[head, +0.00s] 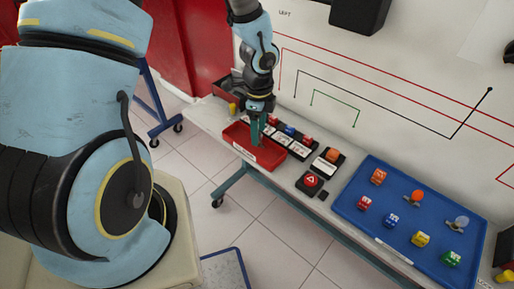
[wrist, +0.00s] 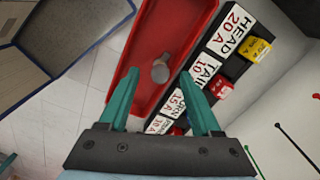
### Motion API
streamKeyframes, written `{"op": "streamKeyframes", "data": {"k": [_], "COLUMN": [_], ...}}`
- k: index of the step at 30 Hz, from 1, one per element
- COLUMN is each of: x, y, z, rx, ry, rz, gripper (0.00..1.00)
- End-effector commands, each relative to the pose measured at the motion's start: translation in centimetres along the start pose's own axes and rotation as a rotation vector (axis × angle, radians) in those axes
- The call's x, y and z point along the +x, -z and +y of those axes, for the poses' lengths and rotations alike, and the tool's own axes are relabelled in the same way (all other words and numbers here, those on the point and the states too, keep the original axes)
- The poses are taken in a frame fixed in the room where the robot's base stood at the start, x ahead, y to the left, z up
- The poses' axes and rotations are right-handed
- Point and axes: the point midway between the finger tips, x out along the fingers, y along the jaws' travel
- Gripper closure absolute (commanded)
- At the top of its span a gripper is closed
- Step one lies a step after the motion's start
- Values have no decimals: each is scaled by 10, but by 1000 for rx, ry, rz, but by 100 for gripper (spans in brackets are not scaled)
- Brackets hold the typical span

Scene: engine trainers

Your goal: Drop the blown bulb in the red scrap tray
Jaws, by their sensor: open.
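The red scrap tray (head: 240,139) stands on the bench below my gripper (head: 258,143); it also fills the middle of the wrist view (wrist: 186,22). A greyish bulb (wrist: 160,72) shows against the tray's floor, between and beyond my fingertips. My gripper is open, with its two teal fingers apart and a gap on both sides of the bulb. Whether the bulb rests on the tray floor is hard to tell. In the head view my gripper hides the bulb.
A row of labelled fuse holders (wrist: 231,29) with coloured fuses runs right beside the tray. A blue tray (head: 350,205) at the right holds coloured fuses, an orange bulb (head: 417,197) and a pale bulb (head: 460,222). The wall panel is behind.

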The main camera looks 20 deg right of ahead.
Motion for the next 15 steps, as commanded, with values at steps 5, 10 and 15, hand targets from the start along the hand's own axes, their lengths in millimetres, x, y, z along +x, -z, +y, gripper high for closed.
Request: {"op": "streamKeyframes", "data": {"k": [5,10,15], "x": [-28,-62,-90], "y": [-1,-1,-1], "z": [-1,-1,-1], "rx": [-3,-4,-3], "ry": [6,5,4], "rz": [0,0,-1], "gripper": [35,35,35]}}
